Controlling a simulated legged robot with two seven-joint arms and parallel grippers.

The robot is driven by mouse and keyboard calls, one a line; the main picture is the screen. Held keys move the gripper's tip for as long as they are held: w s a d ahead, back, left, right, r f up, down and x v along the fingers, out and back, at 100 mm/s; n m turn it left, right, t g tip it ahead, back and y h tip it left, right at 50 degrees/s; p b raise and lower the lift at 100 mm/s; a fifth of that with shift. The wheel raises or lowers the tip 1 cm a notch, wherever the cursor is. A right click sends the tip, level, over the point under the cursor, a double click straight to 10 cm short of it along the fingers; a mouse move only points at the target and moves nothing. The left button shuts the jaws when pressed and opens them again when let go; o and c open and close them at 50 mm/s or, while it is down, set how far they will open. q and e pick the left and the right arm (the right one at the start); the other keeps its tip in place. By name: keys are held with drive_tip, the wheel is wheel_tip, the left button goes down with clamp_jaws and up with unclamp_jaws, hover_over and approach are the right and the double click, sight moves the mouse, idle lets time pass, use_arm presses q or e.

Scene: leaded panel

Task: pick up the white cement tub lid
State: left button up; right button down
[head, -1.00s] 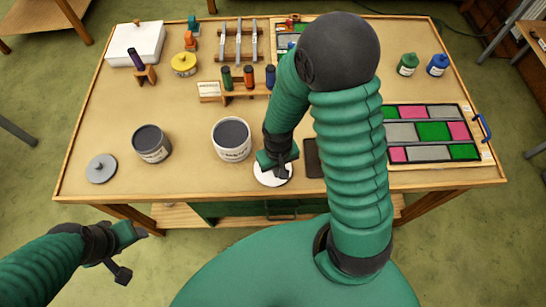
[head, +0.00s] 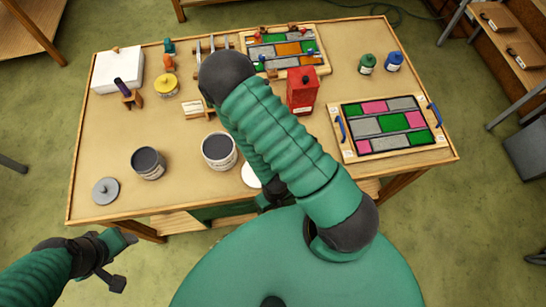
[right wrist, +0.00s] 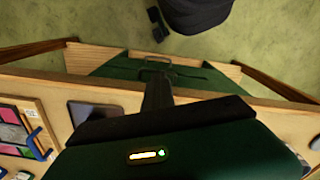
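The white cement tub lid (head: 250,174) lies on the table near its front edge, right of the white tub (head: 219,150). My right arm hides part of it in the head view. My right gripper (head: 274,191) is low beside the lid's right side, mostly hidden behind my arm. In the right wrist view, a dark finger part (right wrist: 156,92) points toward the table's front edge, and nothing is clearly held. I cannot tell its opening. My left gripper (head: 124,261) is open and empty, off the table at the left.
A grey tub (head: 148,163) and a grey lid (head: 105,191) are at the left. A red canister (head: 302,92) stands behind my right arm. A coloured panel (head: 388,127) with blue handles lies at the right.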

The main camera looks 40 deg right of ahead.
drive_tip(key=c, duration=2.1)
unclamp_jaws()
drive_tip(key=shift+w+a, duration=0.15)
drive_tip(key=shift+c, duration=0.2)
drive_tip(key=shift+o, duration=1.3)
drive_tip(key=o, duration=1.2)
drive_tip(key=shift+o, duration=1.2)
drive_tip(key=shift+d, duration=0.2)
drive_tip(key=shift+a, duration=0.1)
